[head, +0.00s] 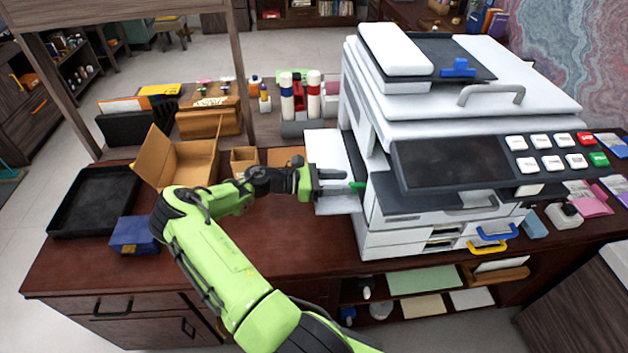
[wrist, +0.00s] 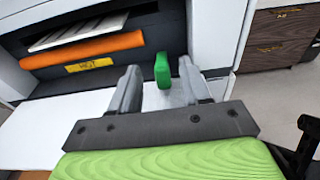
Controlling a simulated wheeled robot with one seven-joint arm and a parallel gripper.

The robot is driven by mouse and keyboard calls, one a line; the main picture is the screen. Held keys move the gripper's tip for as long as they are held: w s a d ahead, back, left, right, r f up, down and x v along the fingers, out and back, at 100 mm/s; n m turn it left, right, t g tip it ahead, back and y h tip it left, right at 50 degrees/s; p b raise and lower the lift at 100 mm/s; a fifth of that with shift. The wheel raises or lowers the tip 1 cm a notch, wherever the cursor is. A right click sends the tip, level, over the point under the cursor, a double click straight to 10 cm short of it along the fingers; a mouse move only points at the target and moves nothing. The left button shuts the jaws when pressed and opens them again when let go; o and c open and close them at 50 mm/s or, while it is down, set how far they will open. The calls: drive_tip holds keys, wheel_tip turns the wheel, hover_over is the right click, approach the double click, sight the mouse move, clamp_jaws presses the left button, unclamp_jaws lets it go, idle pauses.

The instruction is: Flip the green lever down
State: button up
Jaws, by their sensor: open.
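The green lever (head: 357,185) is at the left side of the white printer (head: 400,215), by its side opening. In the wrist view the lever (wrist: 162,70) stands upright, between the fingertips as seen from there. In the wrist view my gripper (wrist: 158,78) has one finger on each side of the lever; contact is not clear.
An orange roller (wrist: 85,50) and a yellow label (wrist: 89,65) sit inside the printer opening. A white side tray (head: 335,200) lies below my gripper. An open cardboard box (head: 180,160), a black tray (head: 93,203) and a blue box (head: 134,235) stand left. The desk front is clear.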

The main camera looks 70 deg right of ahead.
drive_tip(key=v, duration=1.2)
drive_tip(key=shift+w+a, duration=0.1)
